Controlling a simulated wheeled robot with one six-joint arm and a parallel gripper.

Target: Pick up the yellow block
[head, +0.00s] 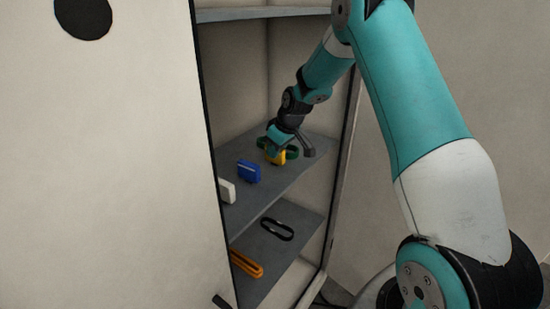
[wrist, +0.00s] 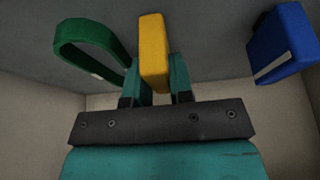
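The yellow block (wrist: 153,45) stands out between the two teal fingers of my gripper (wrist: 154,80) in the wrist view. The fingers sit close along both its sides; a sliver of lighter background shows beside its lower end, so I cannot tell whether they grip it. In the head view, the yellow block (head: 279,157) is partly hidden by my gripper (head: 279,146) at the middle shelf. I cannot tell whether the block rests on the shelf or is lifted.
A green loop (wrist: 90,38) is close beside the block and fingers. A blue block (head: 248,171) and a white block (head: 227,190) stand on the same grey shelf (head: 262,201). Cabinet walls enclose the shelves.

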